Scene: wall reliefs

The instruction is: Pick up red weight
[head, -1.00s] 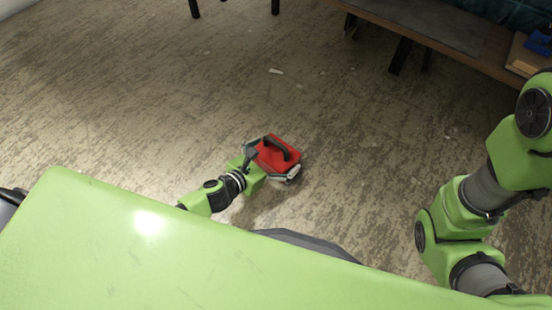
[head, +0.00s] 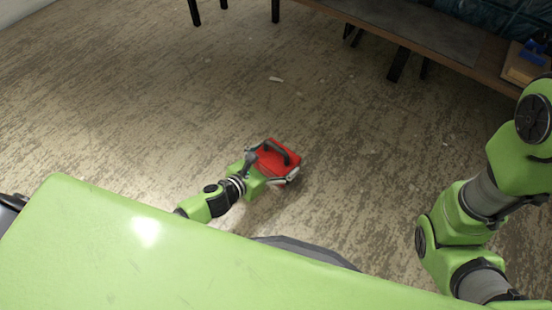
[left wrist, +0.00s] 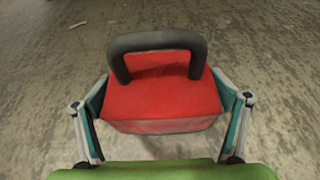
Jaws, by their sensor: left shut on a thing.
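The red weight (head: 278,156) is a red block with a dark handle on top, out on the floor side in front of my green body. My left gripper (head: 272,164) has its fingers on two opposite sides of the block and is shut on it. In the left wrist view the red weight (left wrist: 160,103) sits between the two finger pads of the left gripper (left wrist: 163,112), its dark handle standing up beyond. I cannot tell whether its underside touches the floor. My right arm shows at the right, but its gripper is out of view.
A long table or bench (head: 420,28) with dark legs stands at the top right, with a wooden tray holding a blue item (head: 537,48) on it. A small pale scrap (head: 275,79) lies on the floor (head: 130,110). The floor around the weight is clear.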

